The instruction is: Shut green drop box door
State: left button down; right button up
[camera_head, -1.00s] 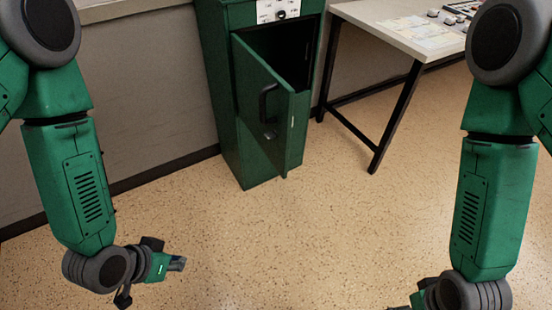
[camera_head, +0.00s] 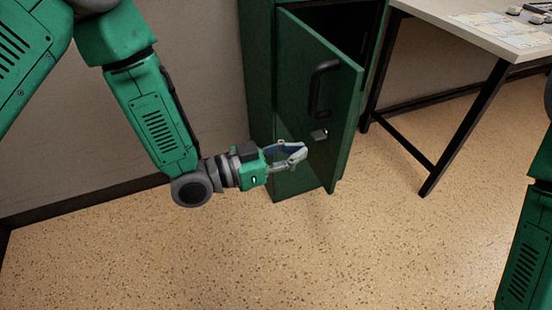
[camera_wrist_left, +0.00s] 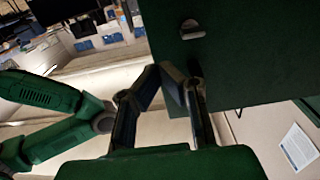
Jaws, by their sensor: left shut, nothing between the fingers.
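The green drop box (camera_head: 258,90) stands against the wall at the top middle of the head view. Its green door (camera_head: 300,75) is hinged open, with a dark opening behind it. The door has a black handle (camera_head: 320,88) and a small latch (camera_head: 319,134) below it. My left gripper (camera_head: 303,154) is shut and empty, in front of the door's lower part; I cannot tell whether it touches. In the left wrist view the door (camera_wrist_left: 245,60) fills the upper right, with the latch (camera_wrist_left: 192,29) above the fingers. My right gripper is out of the head view.
A table (camera_head: 480,30) with papers and small items stands right of the box, its black legs (camera_head: 465,125) near the door's free side. The speckled floor (camera_head: 250,260) in front is clear. A wall (camera_head: 60,130) runs along the left.

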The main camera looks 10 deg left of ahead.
aim_at(336, 141)
pick_arm(q)
jog(key=b+x, duration=0.1)
jog(key=x, duration=0.4)
jog(key=shift+f, duration=0.1)
jog(key=shift+w+d+b, duration=0.4)
jog(key=shift+w, duration=0.25)
jog(key=shift+d, duration=0.5)
jog(key=shift+w, duration=0.1)
